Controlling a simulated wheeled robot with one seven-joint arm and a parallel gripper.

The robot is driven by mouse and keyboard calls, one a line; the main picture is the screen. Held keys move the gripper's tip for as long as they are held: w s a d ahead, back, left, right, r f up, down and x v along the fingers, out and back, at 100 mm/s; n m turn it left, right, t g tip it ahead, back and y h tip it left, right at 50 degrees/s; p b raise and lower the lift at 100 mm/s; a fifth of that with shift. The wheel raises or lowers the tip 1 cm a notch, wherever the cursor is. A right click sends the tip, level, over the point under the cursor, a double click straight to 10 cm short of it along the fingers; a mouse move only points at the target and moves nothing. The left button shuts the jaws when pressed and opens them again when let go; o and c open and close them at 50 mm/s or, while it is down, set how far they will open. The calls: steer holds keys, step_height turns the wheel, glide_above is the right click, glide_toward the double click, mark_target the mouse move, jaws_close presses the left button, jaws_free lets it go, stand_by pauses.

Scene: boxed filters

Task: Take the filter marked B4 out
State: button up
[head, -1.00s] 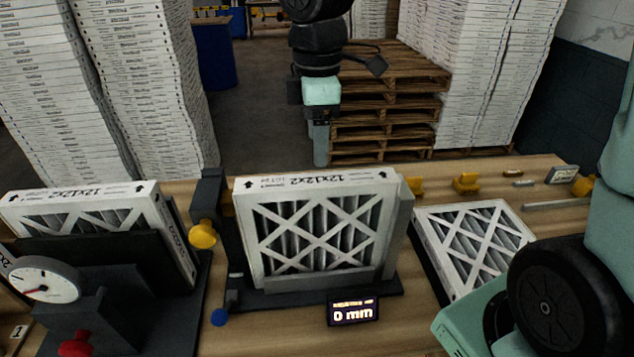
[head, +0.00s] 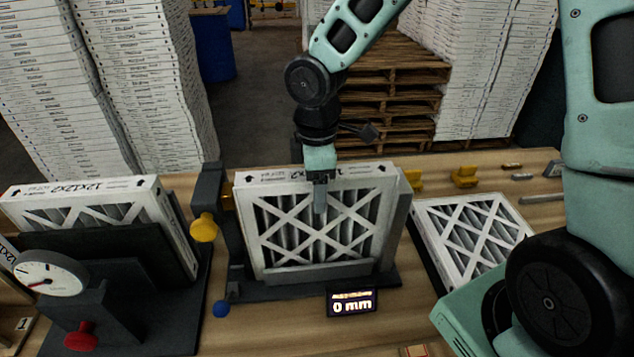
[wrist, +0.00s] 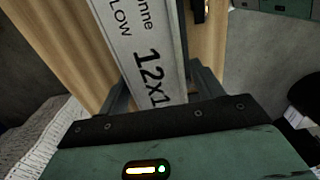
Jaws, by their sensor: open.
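A white-framed pleated filter (head: 285,268) stands upright in the dark middle stand (head: 385,291). Its top edge reads 12x12x2; I cannot read a B4 mark on any filter. My gripper (head: 320,205) points down over this filter's top edge, with one finger in front of its face. In the wrist view the printed top edge (wrist: 137,45) runs between the two open fingers of my gripper (wrist: 160,97). Whether they touch it I cannot tell. Another filter (head: 90,205) stands in the left fixture, and a third (head: 470,235) lies at the right.
A dark post with a yellow knob (head: 203,227) stands just left of the middle filter. A display (head: 352,303) in front reads 0 mm. A dial gauge (head: 47,280) and red knob (head: 80,337) are at the left. Yellow blocks (head: 465,177) sit behind at the right.

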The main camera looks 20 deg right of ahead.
steer(key=c, duration=1.1)
steer(key=shift+c, duration=0.2)
steer(key=shift+w+a+r, duration=0.1)
steer(key=shift+a+r, duration=0.05)
steer(key=shift+a, duration=0.15)
steer(key=o, duration=0.7)
steer(key=shift+o, duration=0.2)
steer(key=shift+r+p, duration=3.45)
steer(key=shift+p, duration=0.2)
